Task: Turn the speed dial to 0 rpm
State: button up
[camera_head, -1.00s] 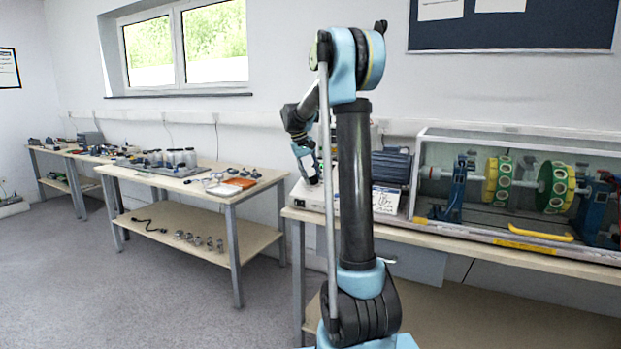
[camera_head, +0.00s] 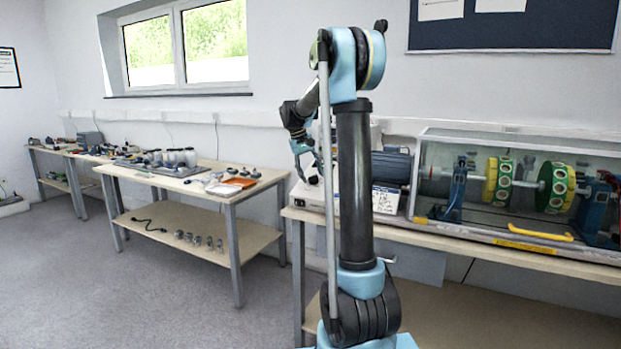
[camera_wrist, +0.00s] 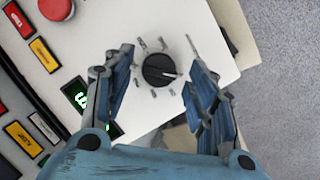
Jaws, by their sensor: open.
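The speed dial (camera_wrist: 161,70) is a round black knob on a white control panel (camera_wrist: 105,25), with printed marks around it. Its pale pointer line points to the right in the wrist view. My gripper (camera_wrist: 160,62) is open, with one blue finger left of the dial and the other right of it. Neither finger visibly touches the knob. A green-lit display (camera_wrist: 78,94) sits left of the dial, partly hidden by the left finger. In the head view my gripper (camera_head: 307,160) is above the white control box (camera_head: 312,197), whose dial I cannot make out there.
A red button (camera_wrist: 56,8) and red and yellow labelled keys (camera_wrist: 22,138) lie left of the dial. A clear-walled rotor rig (camera_head: 520,185) stands right of the box. The panel's edge and grey floor lie to the right in the wrist view.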

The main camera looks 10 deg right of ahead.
jog(key=v, duration=1.1)
jog(key=shift+f, duration=0.1)
jog(key=s+d+f+y, duration=0.15)
jog(key=s+f, duration=0.25)
jog(key=s, duration=0.9)
jog(key=s+d+f+y, duration=0.15)
jog(key=s+f, duration=0.35)
jog(key=s, duration=0.7)
jog(key=s+f+m+t, duration=0.1)
jog(key=s+f, duration=1.8)
jog(key=shift+d+t+y, duration=0.3)
jog(key=shift+t, duration=0.1)
